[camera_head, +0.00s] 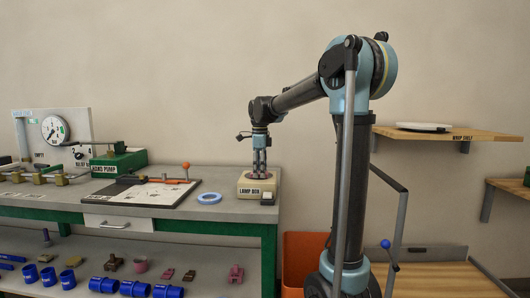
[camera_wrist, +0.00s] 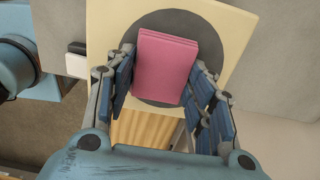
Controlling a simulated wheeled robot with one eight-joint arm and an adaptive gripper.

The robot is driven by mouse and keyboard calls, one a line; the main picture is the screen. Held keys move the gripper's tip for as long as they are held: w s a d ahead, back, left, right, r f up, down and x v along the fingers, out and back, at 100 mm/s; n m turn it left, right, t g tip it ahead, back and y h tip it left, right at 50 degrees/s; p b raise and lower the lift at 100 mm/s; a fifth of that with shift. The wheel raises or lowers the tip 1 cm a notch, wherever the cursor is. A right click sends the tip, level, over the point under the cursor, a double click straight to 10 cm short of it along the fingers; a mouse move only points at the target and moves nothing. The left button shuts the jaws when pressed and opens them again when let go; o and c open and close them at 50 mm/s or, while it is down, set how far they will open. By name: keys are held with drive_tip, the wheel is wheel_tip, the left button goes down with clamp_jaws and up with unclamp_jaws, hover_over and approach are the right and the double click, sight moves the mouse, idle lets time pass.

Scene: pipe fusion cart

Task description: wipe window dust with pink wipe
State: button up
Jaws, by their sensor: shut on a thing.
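My gripper (camera_head: 260,164) points down over the cream lamp box (camera_head: 246,190) at the right end of the bench. In the wrist view my gripper (camera_wrist: 164,72) is shut on the pink wipe (camera_wrist: 166,66), a folded rectangular pad between the two fingers. The wipe lies over the dark round window (camera_wrist: 202,38) on top of the lamp box (camera_wrist: 105,22) and hides its middle. I cannot tell whether the wipe touches the window. No dust can be made out on the visible part. In the head view the wipe cannot be clearly seen.
A green pump (camera_head: 118,160) stands further left. An orange bin (camera_head: 304,262) is below right of the bench. A wall shelf (camera_head: 447,134) holds a white disc (camera_head: 423,127).

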drive_tip(key=shift+d, duration=0.85)
drive_tip(key=shift+s+d+r, duration=0.1)
drive_tip(key=shift+d+r, duration=0.1)
wheel_tip(320, 180, up, 2)
drive_tip(key=shift+r, duration=0.25)
wheel_tip(320, 180, up, 2)
drive_tip(key=shift+a+r, duration=0.1)
drive_tip(key=shift+a, duration=0.05)
drive_tip(key=shift+r, duration=1.6)
drive_tip(key=shift+f, duration=0.1)
